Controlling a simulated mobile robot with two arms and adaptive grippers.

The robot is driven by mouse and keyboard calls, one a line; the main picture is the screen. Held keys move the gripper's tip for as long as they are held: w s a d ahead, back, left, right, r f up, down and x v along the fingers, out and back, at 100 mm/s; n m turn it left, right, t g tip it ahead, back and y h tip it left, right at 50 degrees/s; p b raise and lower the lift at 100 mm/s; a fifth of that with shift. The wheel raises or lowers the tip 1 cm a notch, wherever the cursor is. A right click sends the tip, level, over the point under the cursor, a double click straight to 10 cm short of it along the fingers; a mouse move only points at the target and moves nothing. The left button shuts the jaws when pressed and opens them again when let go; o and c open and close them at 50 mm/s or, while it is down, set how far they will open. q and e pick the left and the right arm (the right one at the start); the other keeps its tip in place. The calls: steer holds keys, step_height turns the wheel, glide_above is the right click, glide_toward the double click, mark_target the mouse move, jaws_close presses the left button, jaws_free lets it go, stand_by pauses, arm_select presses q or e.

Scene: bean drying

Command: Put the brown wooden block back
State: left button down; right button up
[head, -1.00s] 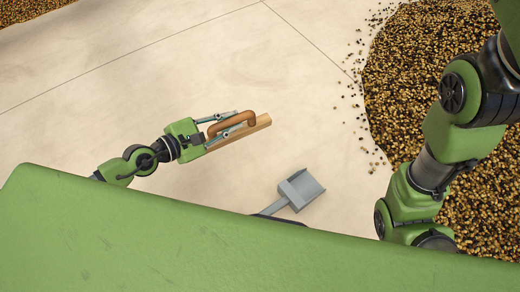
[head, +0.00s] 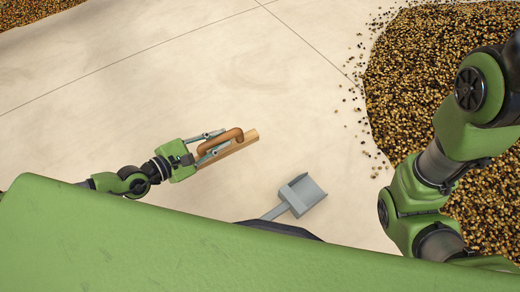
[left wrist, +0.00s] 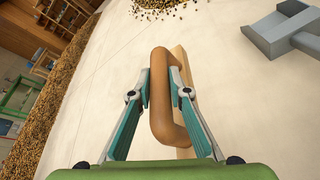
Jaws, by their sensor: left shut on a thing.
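The brown wooden block (head: 248,138) is a light wooden bar with a rounded brown handle (head: 232,134). My left gripper (head: 215,144) is shut on the handle, with the bar on the far side of the fingers. In the left wrist view the handle (left wrist: 158,100) stands between the two fingers and the bar (left wrist: 183,80) shows behind it. I cannot tell whether the bar touches the floor. My right arm is at the right edge of the head view, but its gripper is out of the picture.
A grey scoop (head: 302,195) lies on the pale floor right of the block. A large bean heap (head: 430,70) covers the right side, with loose beans at its edge. Another heap (head: 25,10) is at the top left. The floor (head: 150,90) between them is clear.

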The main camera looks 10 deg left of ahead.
arm_select(q)
steer(key=x, duration=0.5)
steer(key=s+d+x, duration=0.1)
steer(key=x, duration=0.2)
steer(key=shift+w+d+f, duration=0.1)
steer(key=shift+w+f, duration=0.1)
steer(key=shift+f, duration=0.05)
steer(key=w+d+f+b, duration=0.1)
steer(key=f+b, duration=0.1)
steer(key=f, duration=0.1)
steer(key=w+d+f+b, duration=0.1)
steer(key=f+b, duration=0.1)
steer(key=f, duration=0.1)
steer(key=w+d+f+b, duration=0.2)
steer(key=f+b, duration=0.1)
steer(key=shift+w+d+f, duration=0.1)
steer(key=shift+f, duration=0.1)
steer(key=shift+r, duration=0.1)
steer(key=c, duration=1.9)
jaws_free()
steer(key=shift+f, duration=0.25)
